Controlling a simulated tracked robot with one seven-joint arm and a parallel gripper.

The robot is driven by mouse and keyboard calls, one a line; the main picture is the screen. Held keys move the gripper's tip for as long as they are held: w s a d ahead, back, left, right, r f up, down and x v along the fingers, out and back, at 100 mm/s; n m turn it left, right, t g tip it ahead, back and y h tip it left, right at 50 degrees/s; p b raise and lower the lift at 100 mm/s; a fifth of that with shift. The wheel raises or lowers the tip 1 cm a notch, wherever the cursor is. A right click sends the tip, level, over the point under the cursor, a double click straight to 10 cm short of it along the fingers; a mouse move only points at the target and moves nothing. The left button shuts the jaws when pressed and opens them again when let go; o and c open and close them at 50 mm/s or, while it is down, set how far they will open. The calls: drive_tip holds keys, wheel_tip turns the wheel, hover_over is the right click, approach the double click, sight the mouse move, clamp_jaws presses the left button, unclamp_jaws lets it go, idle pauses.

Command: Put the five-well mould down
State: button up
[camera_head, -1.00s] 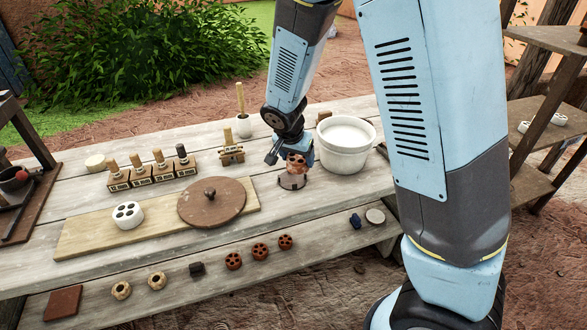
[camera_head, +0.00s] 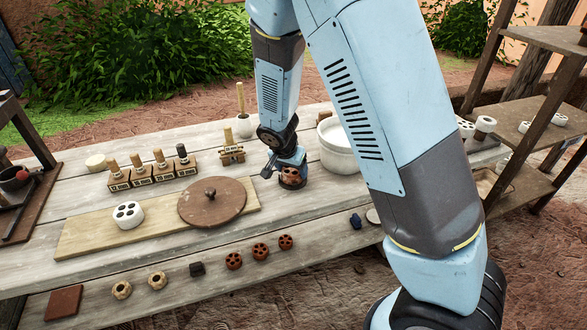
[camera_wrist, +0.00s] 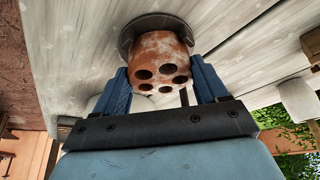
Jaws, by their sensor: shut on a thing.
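The five-well mould (camera_head: 291,174) is a reddish-brown, white-dusted short cylinder with round holes in its end. My gripper (camera_head: 289,168) is shut on it from above, near the right part of the table. In the wrist view, the mould (camera_wrist: 161,62) sits between the two blue fingers of my gripper (camera_wrist: 157,75). Its holed end faces the camera. A dark round disc (camera_head: 292,186) lies on the table directly under the mould, and the disc's rim (camera_wrist: 127,38) shows beyond it in the wrist view. I cannot tell whether the mould touches the disc.
A large white pot (camera_head: 335,158) stands close right of my gripper. A wooden stamp stand (camera_head: 231,154) is behind left. Several small clay pieces line the front plank (camera_head: 330,247).

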drive_tip(key=o, duration=1.3)
drive_tip(key=v, duration=1.2)
drive_tip(key=s+d+r+n+y, duration=0.1)
drive_tip(key=s+d+r, duration=0.2)
drive_tip(key=d+r, duration=0.35)
drive_tip(key=s+d+r+n+y, duration=0.1)
drive_tip(key=s+d+r, duration=0.2)
drive_tip(key=d+r, duration=0.35)
drive_tip(key=s+d+r+n, duration=0.1)
drive_tip(key=s+d+r, duration=0.1)
drive_tip(key=s, duration=0.3)
drive_tip(key=s+d+r+n+t, duration=0.1)
drive_tip(key=s+d+r, duration=0.2)
drive_tip(key=s, duration=0.2)
drive_tip(key=s+d+r+n, duration=0.1)
drive_tip(key=s+d+r, duration=0.2)
drive_tip(key=s, duration=0.2)
drive_tip(key=shift+s+d+t, duration=0.25)
drive_tip(key=shift+t, duration=0.05)
